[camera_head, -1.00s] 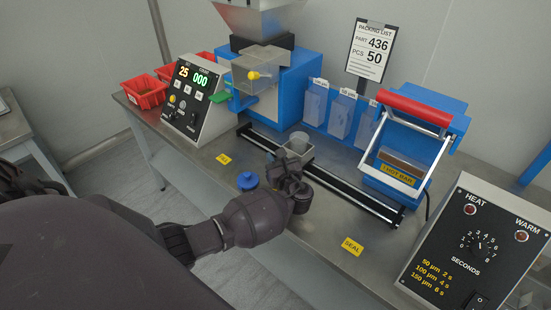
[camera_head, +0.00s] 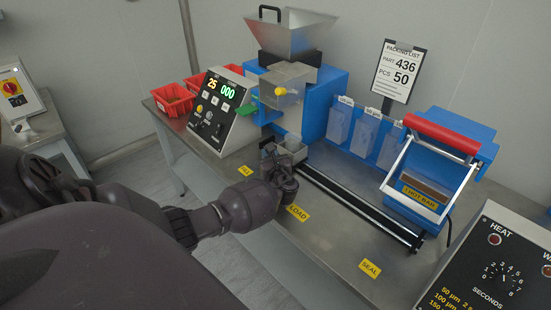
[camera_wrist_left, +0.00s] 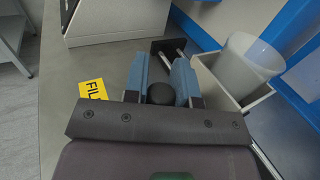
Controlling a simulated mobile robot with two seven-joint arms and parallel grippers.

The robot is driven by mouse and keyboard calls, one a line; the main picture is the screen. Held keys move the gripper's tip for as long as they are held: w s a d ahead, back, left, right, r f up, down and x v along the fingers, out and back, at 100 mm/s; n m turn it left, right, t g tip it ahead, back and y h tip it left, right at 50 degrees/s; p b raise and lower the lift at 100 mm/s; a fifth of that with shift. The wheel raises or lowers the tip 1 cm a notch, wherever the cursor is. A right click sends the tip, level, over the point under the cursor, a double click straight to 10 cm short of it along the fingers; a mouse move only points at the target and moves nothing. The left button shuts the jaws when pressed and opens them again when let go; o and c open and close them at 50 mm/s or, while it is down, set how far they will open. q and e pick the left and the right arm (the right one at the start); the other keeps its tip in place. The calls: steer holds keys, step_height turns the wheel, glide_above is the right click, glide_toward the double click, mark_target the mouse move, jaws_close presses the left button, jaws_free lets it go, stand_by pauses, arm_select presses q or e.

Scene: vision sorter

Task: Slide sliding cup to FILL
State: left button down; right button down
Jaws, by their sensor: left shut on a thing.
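The sliding cup (camera_head: 293,144) is a pale translucent cup in a square holder at the far left end of the black rail (camera_head: 360,204), below the clear box under the hopper. It shows larger in the left wrist view (camera_wrist_left: 242,66), right of the fingers. My left gripper (camera_head: 272,160) is at the front side of the cup. In the wrist view its blue fingers are shut on a dark round knob (camera_wrist_left: 161,93) beside the holder. The yellow FILL label (camera_head: 245,171) lies on the table left of the gripper. My right gripper is not in view.
The counter box (camera_head: 222,110) and red bins (camera_head: 175,99) stand behind left. LOAD (camera_head: 298,212) and SEAL (camera_head: 370,268) labels lie along the table front. The blue sealer (camera_head: 445,165) is right; clear bag pockets (camera_head: 365,134) stand behind the rail, whose right part is clear.

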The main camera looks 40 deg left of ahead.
arm_select(q)
steer(key=c, duration=0.9)
jaws_free()
steer(key=shift+d, duration=0.1)
steer(key=p+v, duration=0.1)
steer(key=v, duration=0.9)
steer(key=shift+s+d+p, duration=0.25)
steer(key=shift+s+p, duration=0.05)
steer(key=shift+p, duration=0.1)
steer(key=shift+f, duration=0.1)
